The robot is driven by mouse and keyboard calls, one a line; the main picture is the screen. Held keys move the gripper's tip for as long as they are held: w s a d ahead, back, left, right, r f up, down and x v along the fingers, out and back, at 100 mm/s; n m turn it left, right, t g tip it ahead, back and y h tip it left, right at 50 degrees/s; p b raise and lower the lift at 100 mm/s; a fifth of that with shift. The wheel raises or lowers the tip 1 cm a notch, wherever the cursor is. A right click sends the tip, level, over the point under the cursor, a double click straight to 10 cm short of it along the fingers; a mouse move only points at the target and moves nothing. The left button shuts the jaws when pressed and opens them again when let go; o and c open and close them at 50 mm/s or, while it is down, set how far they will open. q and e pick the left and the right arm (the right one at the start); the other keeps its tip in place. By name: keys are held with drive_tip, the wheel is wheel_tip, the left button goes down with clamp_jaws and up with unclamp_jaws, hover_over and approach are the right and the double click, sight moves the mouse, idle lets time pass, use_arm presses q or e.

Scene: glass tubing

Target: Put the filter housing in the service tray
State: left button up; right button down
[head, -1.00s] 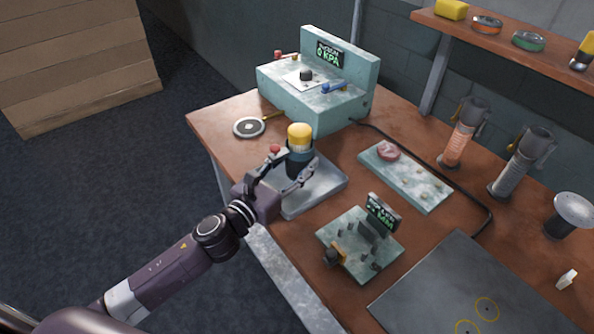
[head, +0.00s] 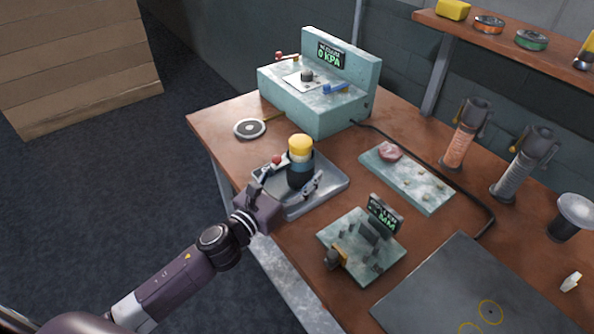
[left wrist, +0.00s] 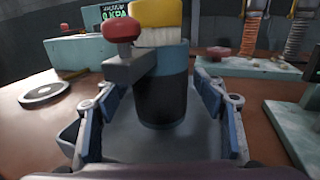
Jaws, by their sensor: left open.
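The filter housing (head: 299,167) is a dark cylinder with a blue-grey band and a yellow top. It stands upright in the grey metal service tray (head: 325,194) on the bench. In the left wrist view the housing (left wrist: 162,95) stands between the spread fingers, with a gap on each side. A grey block with a red knob (left wrist: 124,28) juts from its side. My left gripper (head: 285,187) is open around the housing, at the tray's near side. The left gripper also shows in the left wrist view (left wrist: 163,115). My right gripper is not in view.
A teal pressure unit (head: 318,98) reading 0 KPA stands behind the tray. A round disc (head: 250,128) lies to its left. A gauge fixture (head: 362,245) and a pale plate (head: 407,178) are to the right. A dark mat (head: 440,290) covers the front right.

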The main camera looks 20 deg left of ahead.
use_arm(q)
drive_tip(key=shift+r, duration=0.2)
drive_tip(key=b+v, duration=0.2)
drive_tip(key=v, duration=0.8)
drive_tip(key=shift+s+f, duration=0.1)
drive_tip(key=shift+s, duration=0.05)
drive_tip(key=shift+b+v, duration=0.3)
drive_tip(key=shift+v, duration=0.6)
